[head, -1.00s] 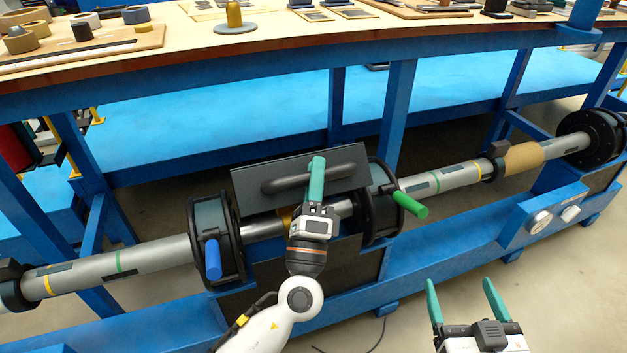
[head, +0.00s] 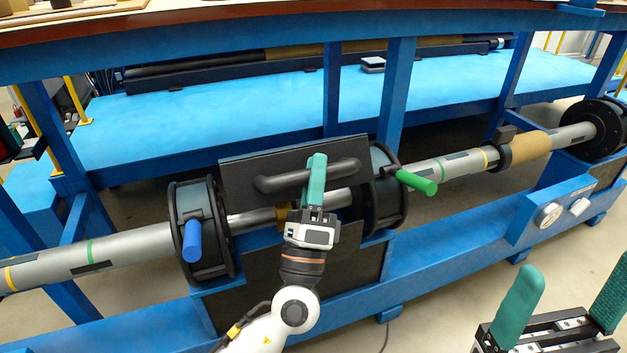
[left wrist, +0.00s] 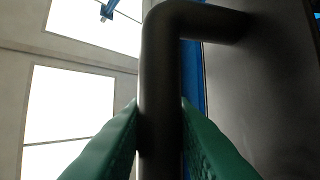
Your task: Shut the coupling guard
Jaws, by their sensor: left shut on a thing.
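The coupling guard (head: 235,182) is a dark flat panel with a black bar handle (head: 272,183), tilted up behind the shaft between two black-rimmed flanges. The gap beneath it is uncovered, and bare shaft (head: 250,218) shows there. My left gripper (head: 317,160) reaches up in front of the panel, its green fingers shut on the handle. In the left wrist view the handle (left wrist: 160,60) runs between both fingers, with the grey panel (left wrist: 260,90) to the right. My right gripper (head: 568,300) is open and empty at the lower right, its fingers wide apart.
A blue-handled clamp (head: 191,240) sits left of the guard and a green-handled one (head: 416,182) right of it. A blue bench shelf (head: 230,125) lies behind. Floor is clear at lower right.

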